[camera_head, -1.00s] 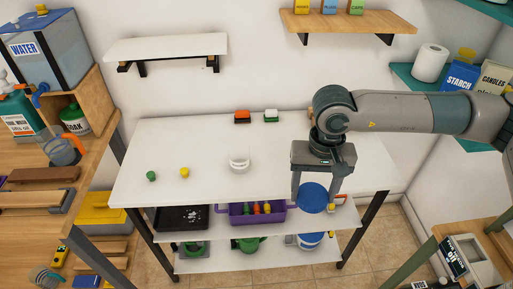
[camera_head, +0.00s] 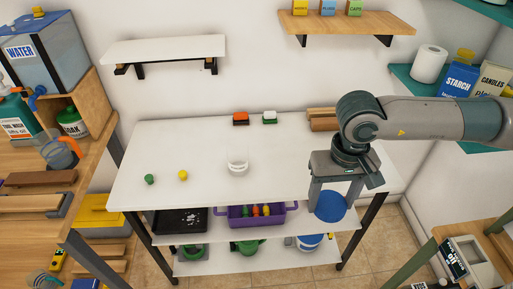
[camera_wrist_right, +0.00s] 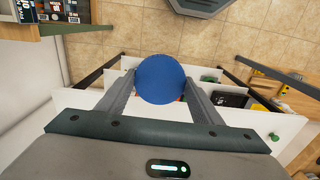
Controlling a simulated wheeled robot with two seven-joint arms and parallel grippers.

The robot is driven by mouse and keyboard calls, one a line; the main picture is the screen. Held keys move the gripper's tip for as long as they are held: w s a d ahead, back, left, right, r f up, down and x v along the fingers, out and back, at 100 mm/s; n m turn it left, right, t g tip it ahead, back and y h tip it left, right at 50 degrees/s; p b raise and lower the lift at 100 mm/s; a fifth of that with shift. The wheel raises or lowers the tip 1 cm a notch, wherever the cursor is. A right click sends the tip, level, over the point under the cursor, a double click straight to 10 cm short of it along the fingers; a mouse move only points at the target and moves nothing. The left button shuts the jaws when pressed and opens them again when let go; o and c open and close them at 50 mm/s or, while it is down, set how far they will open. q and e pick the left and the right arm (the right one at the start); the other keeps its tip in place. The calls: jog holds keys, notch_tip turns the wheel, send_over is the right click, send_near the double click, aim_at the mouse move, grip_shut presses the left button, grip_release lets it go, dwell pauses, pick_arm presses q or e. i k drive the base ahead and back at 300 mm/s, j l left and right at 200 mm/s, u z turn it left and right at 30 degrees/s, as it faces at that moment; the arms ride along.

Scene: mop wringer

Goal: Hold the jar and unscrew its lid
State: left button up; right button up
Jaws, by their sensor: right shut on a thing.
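My right gripper (camera_head: 331,203) is shut on a round blue lid (camera_head: 330,207) and holds it in the air by the table's front right edge. The wrist view shows the blue lid (camera_wrist_right: 160,78) between the two fingers of the right gripper (camera_wrist_right: 162,92), with its flat face toward the camera. No jar body shows under the lid. A small clear open jar (camera_head: 238,166) stands upright on the white table (camera_head: 200,195), left of the right gripper and apart from it. My left gripper is not in view.
A green piece (camera_head: 150,179) and a yellow piece (camera_head: 183,175) lie left of the jar. Below are a purple bin (camera_head: 240,221) and a black tray (camera_head: 178,222).

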aim_at(237, 152)
jog(key=i+j+z, duration=0.2)
jog(key=i, duration=0.3)
jog(key=i+z, duration=0.15)
jog(key=i, duration=0.4)
